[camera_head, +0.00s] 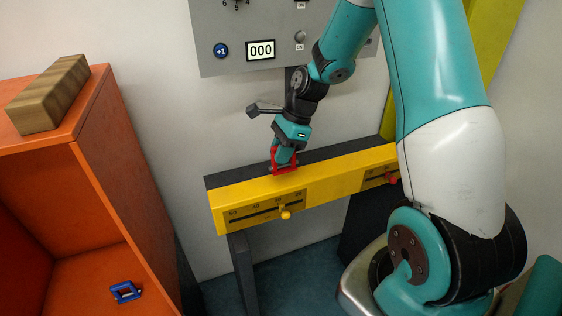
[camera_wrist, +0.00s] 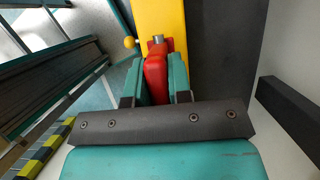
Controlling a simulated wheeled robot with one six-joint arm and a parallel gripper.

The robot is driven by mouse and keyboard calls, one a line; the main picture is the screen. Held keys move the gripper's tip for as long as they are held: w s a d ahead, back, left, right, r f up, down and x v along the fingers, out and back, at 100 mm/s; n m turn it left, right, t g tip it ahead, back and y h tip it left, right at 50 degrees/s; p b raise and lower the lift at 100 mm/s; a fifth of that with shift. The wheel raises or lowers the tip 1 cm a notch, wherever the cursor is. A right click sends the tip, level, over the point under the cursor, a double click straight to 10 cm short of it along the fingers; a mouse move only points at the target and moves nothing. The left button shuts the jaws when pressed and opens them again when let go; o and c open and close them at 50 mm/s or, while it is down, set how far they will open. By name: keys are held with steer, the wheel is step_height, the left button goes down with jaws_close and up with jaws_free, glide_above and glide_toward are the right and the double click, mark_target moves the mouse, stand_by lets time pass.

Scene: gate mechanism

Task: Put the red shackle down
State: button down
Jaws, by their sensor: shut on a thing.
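The red shackle (camera_head: 284,161) is at the top edge of the yellow beam (camera_head: 250,194), in the middle of the head view. It also shows in the wrist view (camera_wrist: 156,74), between the two teal fingers. My gripper (camera_head: 285,158) points down and is shut on the shackle. In the wrist view, a grey metal pin (camera_wrist: 157,40) shows just past the shackle, by the yellow strip. I cannot tell whether the shackle rests on the beam or is held just above it.
The beam's front has a yellow knob (camera_head: 285,212) and a red knob (camera_head: 393,179) on sliders. A grey panel (camera_head: 225,25) is on the wall behind. At left, an orange cabinet (camera_head: 120,150) bears a wooden block (camera_head: 48,95) and holds a blue shackle (camera_head: 126,292).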

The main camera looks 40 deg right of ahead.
mark_target(276, 169)
steer(key=shift+f, duration=1.55)
steer(key=shift+f, duration=0.15)
steer(key=c, duration=1)
jaws_free()
steer(key=shift+c, duration=0.2)
